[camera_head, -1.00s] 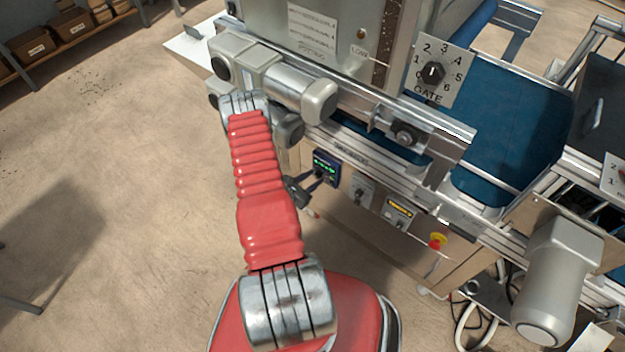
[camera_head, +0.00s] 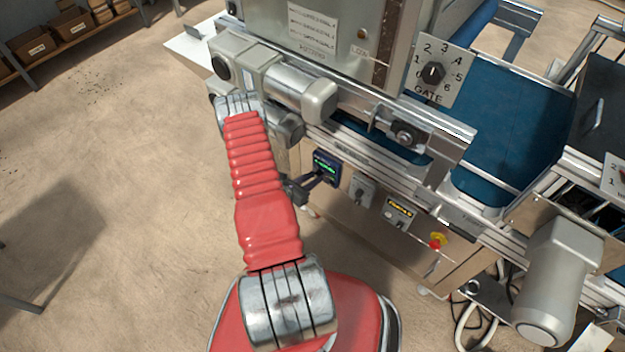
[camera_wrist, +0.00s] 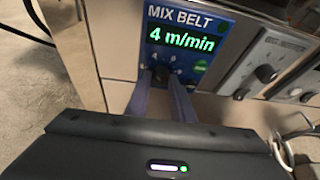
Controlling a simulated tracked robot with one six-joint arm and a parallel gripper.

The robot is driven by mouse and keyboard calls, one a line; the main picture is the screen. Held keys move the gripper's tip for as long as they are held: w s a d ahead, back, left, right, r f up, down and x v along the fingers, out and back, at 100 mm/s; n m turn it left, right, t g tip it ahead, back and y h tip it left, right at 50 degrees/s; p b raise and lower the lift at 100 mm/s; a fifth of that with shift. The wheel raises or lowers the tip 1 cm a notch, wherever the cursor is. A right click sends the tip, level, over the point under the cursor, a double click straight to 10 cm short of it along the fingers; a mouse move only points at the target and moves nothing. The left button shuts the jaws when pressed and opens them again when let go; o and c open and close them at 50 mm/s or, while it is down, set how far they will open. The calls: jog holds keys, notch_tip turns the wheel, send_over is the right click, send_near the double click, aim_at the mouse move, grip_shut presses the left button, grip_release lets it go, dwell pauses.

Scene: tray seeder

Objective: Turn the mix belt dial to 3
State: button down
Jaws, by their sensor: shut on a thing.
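The blue mix belt panel (camera_wrist: 187,45) fills the top middle of the wrist view. Its lit green display (camera_wrist: 181,39) reads "4 m/min". The mix belt dial (camera_wrist: 181,73) is a small dark knob below the display, partly hidden by the fingers, so its pointer cannot be read. My gripper (camera_wrist: 168,86) is shut on the dial, its two fingers reaching up to it. In the head view the panel (camera_head: 327,167) sits low on the machine's front, with my gripper (camera_head: 319,181) against it.
To the panel's right are a grey control plate (camera_head: 361,189), a yellow-lit box (camera_head: 398,212) and a red stop button (camera_head: 436,241). The gate dial (camera_head: 433,73) is higher up. Rails and a motor overhang the panels.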

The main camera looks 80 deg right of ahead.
jog(key=shift+w+d+n+g, duration=0.15)
jog(key=shift+n+g, duration=0.2)
jog(key=shift+n, duration=0.25)
jog(key=shift+w+d+n+g, duration=0.15)
jog(key=shift+n+g, duration=0.2)
jog(key=shift+n, duration=0.25)
jog(key=shift+a, duration=0.1)
jog(key=c, duration=1.9)
grip_release()
jog(key=o, duration=0.4)
jog(key=shift+s+a, duration=0.1)
jog(key=shift+c, duration=0.2)
jog(key=v, duration=1.3)
jog(key=shift+w+a+r, duration=0.2)
jog(key=shift+w+a, duration=0.05)
jog(key=shift+w, duration=0.05)
